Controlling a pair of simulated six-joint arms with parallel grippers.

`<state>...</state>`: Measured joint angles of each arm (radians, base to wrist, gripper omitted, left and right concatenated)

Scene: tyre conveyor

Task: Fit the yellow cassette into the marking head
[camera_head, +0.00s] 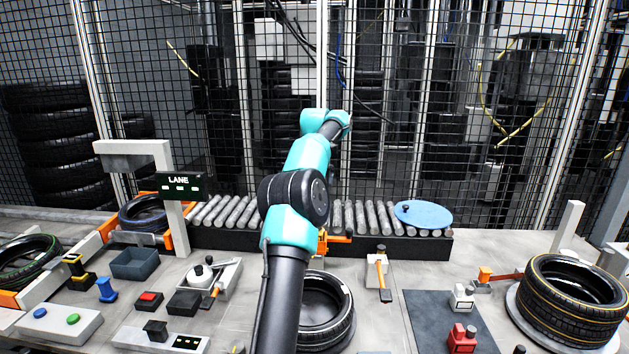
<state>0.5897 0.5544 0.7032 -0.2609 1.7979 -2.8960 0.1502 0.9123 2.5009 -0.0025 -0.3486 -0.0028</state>
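I cannot make out a yellow cassette for certain. A small black and yellow piece (78,272) stands on the table at the left, beside a blue plunger-shaped piece. I cannot tell which fixture is the marking head. One of my arms rises from the bottom centre and bends over near the fence. Its gripper is hidden behind its own links, and a bit of orange-yellow shows beside the arm at the conveyor. My other gripper does not show.
A roller conveyor (378,217) crosses the back, with a blue disc (423,214) on its right end. A tyre (327,312) lies beside my arm; another tyre (572,302) stands on a round base at right. The dark mat (425,322) has bare room.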

